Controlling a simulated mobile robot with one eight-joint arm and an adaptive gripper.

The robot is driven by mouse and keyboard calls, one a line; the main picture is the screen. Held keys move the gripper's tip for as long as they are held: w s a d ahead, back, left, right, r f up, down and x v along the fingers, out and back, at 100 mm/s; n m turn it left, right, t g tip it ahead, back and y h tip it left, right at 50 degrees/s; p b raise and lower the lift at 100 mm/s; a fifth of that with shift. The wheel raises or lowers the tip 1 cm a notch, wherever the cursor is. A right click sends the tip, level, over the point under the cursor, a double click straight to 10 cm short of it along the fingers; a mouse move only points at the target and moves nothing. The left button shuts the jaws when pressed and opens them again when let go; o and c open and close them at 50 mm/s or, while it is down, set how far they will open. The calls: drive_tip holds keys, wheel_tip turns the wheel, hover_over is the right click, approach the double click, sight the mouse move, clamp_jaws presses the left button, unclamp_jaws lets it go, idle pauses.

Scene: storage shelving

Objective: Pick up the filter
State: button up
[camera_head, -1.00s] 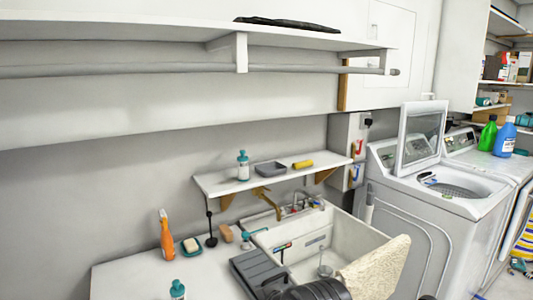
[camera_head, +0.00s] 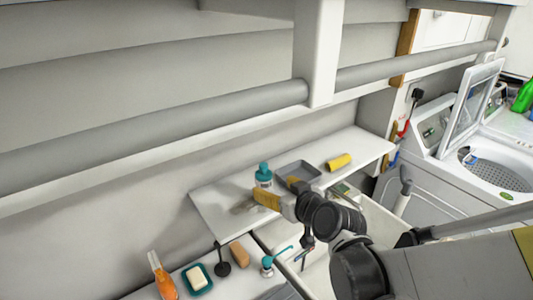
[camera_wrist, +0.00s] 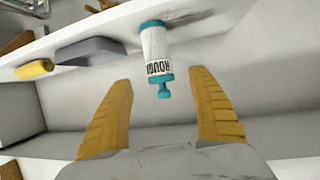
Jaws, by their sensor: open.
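Nothing in view is clearly marked as a filter. A white bottle with a teal cap and dark lettering (camera_head: 264,176) stands on the small wall shelf. The wrist view shows this bottle (camera_wrist: 156,50) upside down in the picture, ahead of the gap between my fingers and apart from them. My gripper (camera_wrist: 160,112) is open and empty, with a yellow finger on each side. In the head view my gripper (camera_head: 280,192) is in front of the shelf near the bottle and hides part of it. A yellow cylinder (camera_head: 339,162) lies farther right on the shelf.
The small shelf (camera_head: 222,206) also holds a grey tray (camera_head: 308,170) beside the bottle. A thick rail (camera_head: 200,121) and a white bracket (camera_head: 319,50) are above. Below are an orange spray bottle (camera_head: 162,276), a soap dish (camera_head: 197,278) and a sink.

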sight(268, 185)
drive_tip(key=b+x, duration=0.1)
drive_tip(key=x, duration=0.3)
drive_tip(key=f+b+x, duration=0.1)
drive_tip(key=x, duration=0.3)
drive_tip(key=shift+d+f, duration=0.1)
drive_tip(key=shift+s, duration=0.1)
drive_tip(key=c, duration=1.4)
